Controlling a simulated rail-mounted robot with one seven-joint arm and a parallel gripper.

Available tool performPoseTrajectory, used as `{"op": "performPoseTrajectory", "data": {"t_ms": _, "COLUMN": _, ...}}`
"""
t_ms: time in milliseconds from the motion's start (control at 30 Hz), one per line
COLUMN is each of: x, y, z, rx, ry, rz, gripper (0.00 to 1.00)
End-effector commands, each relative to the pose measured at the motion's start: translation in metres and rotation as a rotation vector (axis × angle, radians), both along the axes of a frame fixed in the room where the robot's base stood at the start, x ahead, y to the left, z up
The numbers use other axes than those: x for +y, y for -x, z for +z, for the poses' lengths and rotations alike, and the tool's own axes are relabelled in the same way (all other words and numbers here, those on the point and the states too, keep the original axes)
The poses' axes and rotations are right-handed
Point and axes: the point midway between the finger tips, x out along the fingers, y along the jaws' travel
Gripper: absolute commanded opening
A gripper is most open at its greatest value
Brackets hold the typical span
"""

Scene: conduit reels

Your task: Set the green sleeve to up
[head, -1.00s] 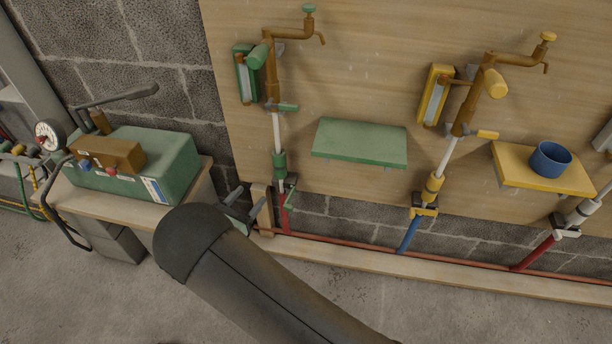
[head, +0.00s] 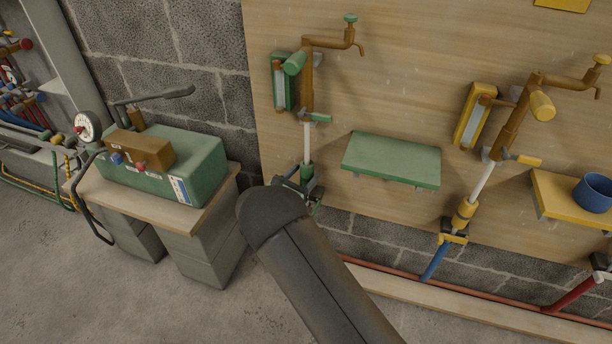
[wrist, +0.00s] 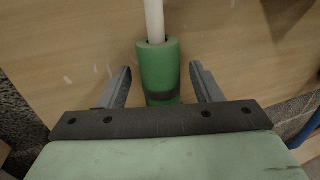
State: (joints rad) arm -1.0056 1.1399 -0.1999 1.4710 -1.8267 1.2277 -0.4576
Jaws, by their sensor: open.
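The green sleeve (head: 307,173) sits low on a white upright pipe (head: 307,142) beneath the green-handled brown tap at the left of the board. In the wrist view the sleeve (wrist: 158,65) is a green cylinder with a dark band near its lower end, and the white pipe rises out of its top. My gripper (wrist: 160,78) is open, with one finger on each side of the sleeve and a gap on both sides. In the head view my dark arm hides most of the gripper and the sleeve's lower surroundings.
A green shelf (head: 392,158) juts from the board right of the sleeve. A yellow sleeve (head: 464,212) and a yellow shelf with a blue cup (head: 593,192) are farther right. A green machine (head: 165,165) stands on a bench at the left.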

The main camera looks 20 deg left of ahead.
Motion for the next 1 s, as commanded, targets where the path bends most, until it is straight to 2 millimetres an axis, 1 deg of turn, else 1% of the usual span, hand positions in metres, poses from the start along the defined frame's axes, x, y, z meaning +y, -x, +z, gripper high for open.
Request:
{"op": "performPoseTrajectory", "data": {"t_ms": 33, "x": -0.002, "y": -0.005, "z": -0.001, "rx": 0.001, "ry": -0.001, "rz": -0.002, "gripper": 0.59}}
{"op": "performPoseTrajectory", "data": {"t_ms": 133, "x": -0.003, "y": -0.011, "z": -0.001, "rx": 0.0, "ry": -0.001, "rz": -0.001, "gripper": 0.59}}
{"op": "performPoseTrajectory", "data": {"t_ms": 433, "x": -0.004, "y": -0.014, "z": 0.0, "rx": 0.0, "ry": 0.0, "rz": 0.0, "gripper": 0.59}}
{"op": "performPoseTrajectory", "data": {"t_ms": 467, "x": -0.004, "y": -0.014, "z": 0.0, "rx": 0.0, "ry": 0.0, "rz": 0.0, "gripper": 0.56}}
{"op": "performPoseTrajectory", "data": {"t_ms": 500, "x": -0.004, "y": -0.014, "z": 0.0, "rx": 0.0, "ry": 0.0, "rz": 0.0, "gripper": 0.45}}
{"op": "performPoseTrajectory", "data": {"t_ms": 567, "x": -0.004, "y": -0.014, "z": 0.0, "rx": 0.0, "ry": 0.0, "rz": 0.0, "gripper": 0.28}}
{"op": "performPoseTrajectory", "data": {"t_ms": 600, "x": -0.004, "y": -0.014, "z": 0.0, "rx": 0.0, "ry": 0.0, "rz": 0.0, "gripper": 0.17}}
{"op": "performPoseTrajectory", "data": {"t_ms": 667, "x": -0.004, "y": -0.014, "z": 0.0, "rx": 0.001, "ry": 0.0, "rz": 0.0, "gripper": 0.0}}
{"op": "performPoseTrajectory", "data": {"t_ms": 767, "x": -0.004, "y": -0.013, "z": 0.001, "rx": 0.0, "ry": 0.0, "rz": 0.0, "gripper": 0.0}}
{"op": "performPoseTrajectory", "data": {"t_ms": 867, "x": -0.004, "y": -0.013, "z": 0.01, "rx": 0.0, "ry": 0.0, "rz": 0.0, "gripper": 0.0}}
{"op": "performPoseTrajectory", "data": {"t_ms": 967, "x": -0.004, "y": -0.013, "z": 0.028, "rx": 0.0, "ry": 0.001, "rz": 0.0, "gripper": 0.0}}
{"op": "performPoseTrajectory", "data": {"t_ms": 1000, "x": -0.003, "y": -0.013, "z": 0.038, "rx": 0.0, "ry": 0.0, "rz": 0.001, "gripper": 0.0}}
